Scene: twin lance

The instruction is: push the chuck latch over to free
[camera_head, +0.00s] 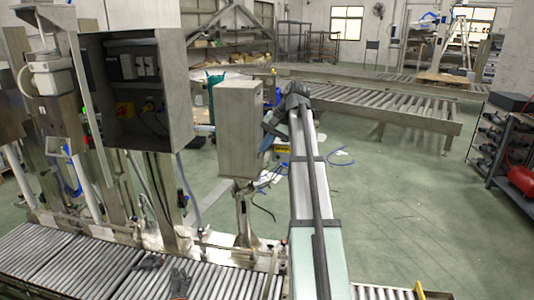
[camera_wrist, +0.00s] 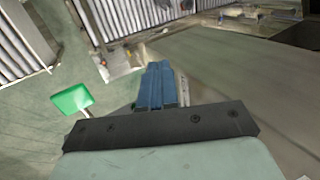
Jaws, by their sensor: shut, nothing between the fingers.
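My gripper (camera_wrist: 157,67) shows in the wrist view as blue fingers side by side, shut with nothing between them. In the head view my arm reaches away from the camera, and its far end is beside the right edge of a grey box on a post. The fingers are too small and partly hidden there to make out. I cannot pick out the chuck or its latch in either view. Nothing is clearly seen touching the fingertips.
The grey box (camera_head: 240,130) stands just left of my arm's far end. An open cabinet (camera_head: 172,95) with wiring is further left. A roller conveyor (camera_head: 200,278) runs along the front left. A tool rack (camera_head: 505,150) is at the right. Green floor between is mostly clear.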

